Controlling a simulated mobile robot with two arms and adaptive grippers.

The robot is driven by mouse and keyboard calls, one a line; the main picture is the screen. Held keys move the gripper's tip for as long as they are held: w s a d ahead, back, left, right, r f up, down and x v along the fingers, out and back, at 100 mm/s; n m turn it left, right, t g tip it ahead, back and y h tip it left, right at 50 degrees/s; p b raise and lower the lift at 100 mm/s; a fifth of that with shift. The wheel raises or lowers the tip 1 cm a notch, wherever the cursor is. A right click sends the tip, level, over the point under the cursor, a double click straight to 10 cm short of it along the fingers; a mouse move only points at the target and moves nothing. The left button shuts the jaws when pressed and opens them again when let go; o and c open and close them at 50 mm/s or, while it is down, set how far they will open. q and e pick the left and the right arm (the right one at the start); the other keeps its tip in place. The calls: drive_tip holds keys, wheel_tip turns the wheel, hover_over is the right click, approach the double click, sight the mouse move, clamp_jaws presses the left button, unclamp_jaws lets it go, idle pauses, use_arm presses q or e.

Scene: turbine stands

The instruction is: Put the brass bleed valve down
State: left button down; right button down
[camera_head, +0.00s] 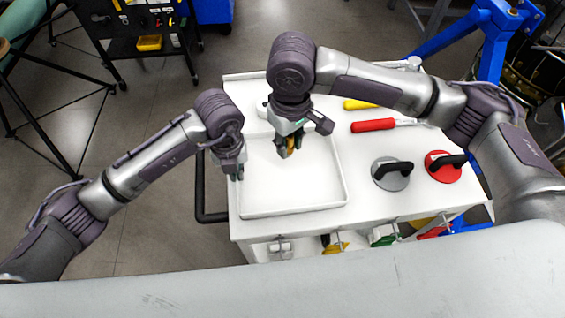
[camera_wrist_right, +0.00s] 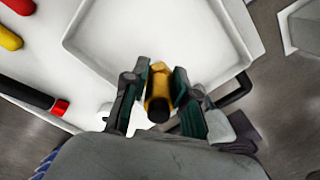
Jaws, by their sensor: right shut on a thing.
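The brass bleed valve (camera_head: 293,146) is between the fingers of my right gripper (camera_head: 290,150), over the far part of a shallow white tray (camera_head: 300,190). In the right wrist view the valve (camera_wrist_right: 158,90) shows yellow-gold with a dark near end, and the fingers of the gripper (camera_wrist_right: 157,82) close on both its sides. Whether the valve touches the tray floor I cannot tell. My left gripper (camera_head: 233,175) points down at the tray's left rim; its finger opening is too small to judge.
The tray lies on a white cart (camera_head: 345,222). To its right are a red-handled tool (camera_head: 373,125), a yellow handle (camera_head: 359,104), a grey disc (camera_head: 388,178) and a red disc (camera_head: 441,172), both with black handles. The tray floor in front of the valve is clear.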

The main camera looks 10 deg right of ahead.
drive_tip(key=shift+f, duration=3.6)
drive_tip(key=shift+f, duration=0.15)
drive_tip(key=c, duration=0.9)
unclamp_jaws()
wheel_tip(320, 180, up, 12)
drive_tip(key=shift+r, duration=0.15)
use_arm(q)
drive_tip(key=c, duration=1.2)
unclamp_jaws()
drive_tip(key=shift+c, duration=0.2)
